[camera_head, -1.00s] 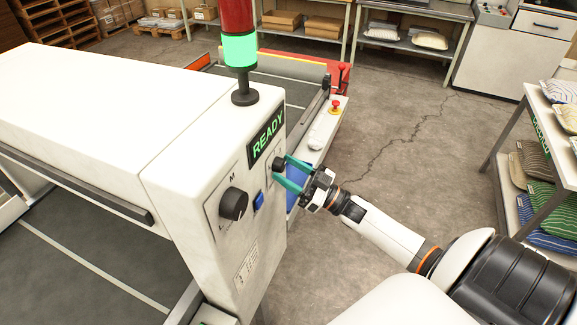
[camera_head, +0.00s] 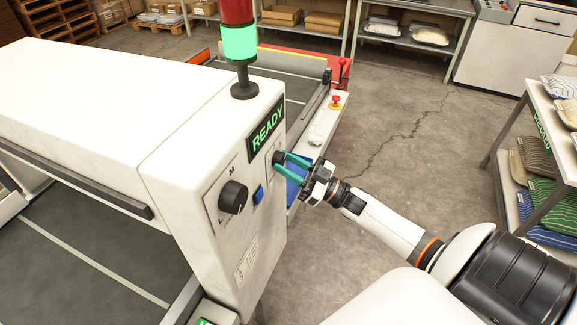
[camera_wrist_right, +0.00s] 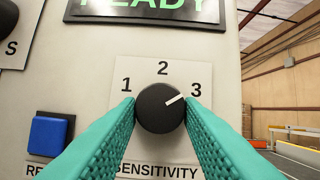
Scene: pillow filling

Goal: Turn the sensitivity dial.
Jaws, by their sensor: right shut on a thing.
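The sensitivity dial (camera_wrist_right: 160,108) is a round black knob on a white plate marked 1, 2 and 3, above the word SENSITIVITY. Its white pointer line points up and right, close to the 3. In the right wrist view, the green fingers of my right gripper (camera_wrist_right: 160,112) sit on both sides of the dial, shut on it. My left gripper is not in view.
On the white machine (camera_head: 215,240) are a larger black knob (camera_head: 233,197), a blue button (camera_head: 258,194) and a lit READY sign (camera_head: 266,130). A light tower (camera_head: 240,45) glows green on top. A shelf (camera_head: 545,130) of pillows stands at the right. The floor between is clear.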

